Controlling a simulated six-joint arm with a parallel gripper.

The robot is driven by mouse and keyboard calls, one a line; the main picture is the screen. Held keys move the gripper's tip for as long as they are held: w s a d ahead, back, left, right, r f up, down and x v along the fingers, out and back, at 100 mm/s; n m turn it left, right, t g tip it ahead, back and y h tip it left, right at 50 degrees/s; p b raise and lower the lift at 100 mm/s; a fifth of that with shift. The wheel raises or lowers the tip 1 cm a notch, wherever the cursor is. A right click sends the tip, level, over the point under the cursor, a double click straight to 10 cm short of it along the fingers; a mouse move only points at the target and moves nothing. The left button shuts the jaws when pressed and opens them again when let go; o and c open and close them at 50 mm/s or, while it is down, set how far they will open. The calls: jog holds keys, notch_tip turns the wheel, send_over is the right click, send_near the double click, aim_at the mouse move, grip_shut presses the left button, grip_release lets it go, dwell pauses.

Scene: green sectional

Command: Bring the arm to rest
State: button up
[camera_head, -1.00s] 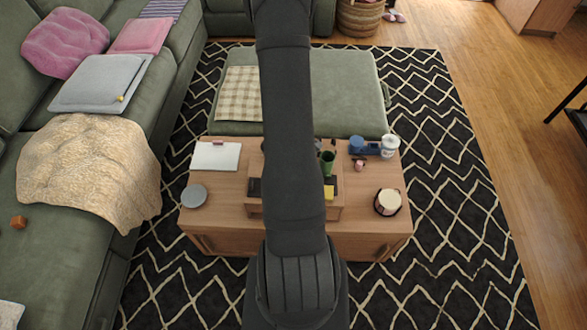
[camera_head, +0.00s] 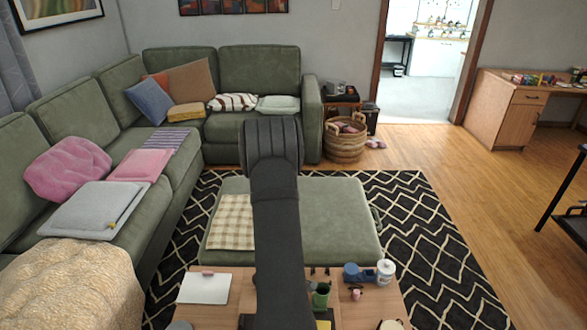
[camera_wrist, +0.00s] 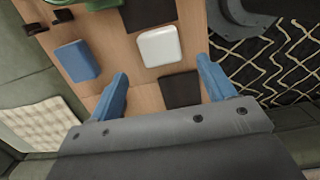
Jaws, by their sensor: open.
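My arm (camera_head: 276,210) rises up the middle of the head view, over the wooden coffee table (camera_head: 238,298). My gripper is hidden in the head view. In the wrist view my gripper (camera_wrist: 165,88) shows its two blue fingers wide apart, with nothing held between them. Beyond the fingers are a white rounded block (camera_wrist: 160,46), a blue block (camera_wrist: 75,62) and dark square pieces (camera_wrist: 180,90) on a wood surface.
On the table are a white notebook (camera_head: 204,288), a green cup (camera_head: 320,296), a blue item (camera_head: 352,272) and a white jar (camera_head: 385,272). A green ottoman (camera_head: 335,215) stands behind it; a green sectional (camera_head: 110,115) lines the left.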

jog(key=f, duration=0.5)
jog(key=d+f, duration=0.1)
jog(key=f, duration=0.2)
jog(key=shift+f, duration=0.15)
